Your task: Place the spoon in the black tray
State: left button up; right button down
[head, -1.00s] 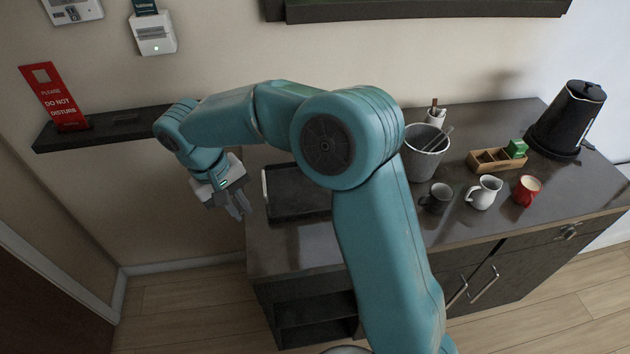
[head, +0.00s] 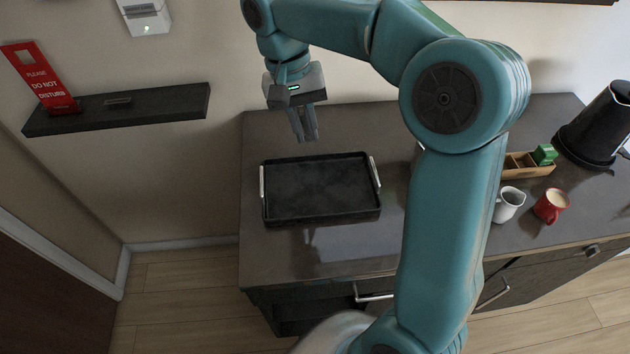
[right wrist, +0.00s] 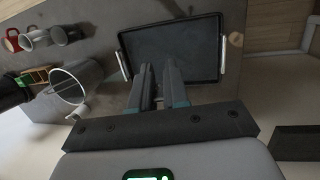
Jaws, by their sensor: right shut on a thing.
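The black tray (head: 320,212), a dark rectangle with pale handles at its left and right ends, lies on the counter in the head view. Its bottom looks empty. It also shows in the right wrist view (right wrist: 208,75), beyond the fingers. My right gripper (head: 305,138) points down above the counter at the tray's back edge in the head view, apart from the tray. Its fingers (right wrist: 158,72) are close together, shut on the spoon, of which hardly anything can be made out between them. My left gripper is not in view.
My right arm hides part of the counter (head: 275,260). A bucket (right wrist: 72,85) shows in the wrist view. A wall shelf (head: 150,108) is at left.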

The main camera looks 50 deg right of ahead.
notch_tip(320, 180, down, 17)
jog(key=shift+a+r+p, duration=0.1)
jog(key=shift+p, duration=0.35)
jog(key=shift+f, duration=0.2)
jog(key=shift+a, duration=0.15)
jog(key=shift+f, duration=0.2)
jog(key=c, duration=1.1)
grip_release()
jog(key=shift+r, duration=0.1)
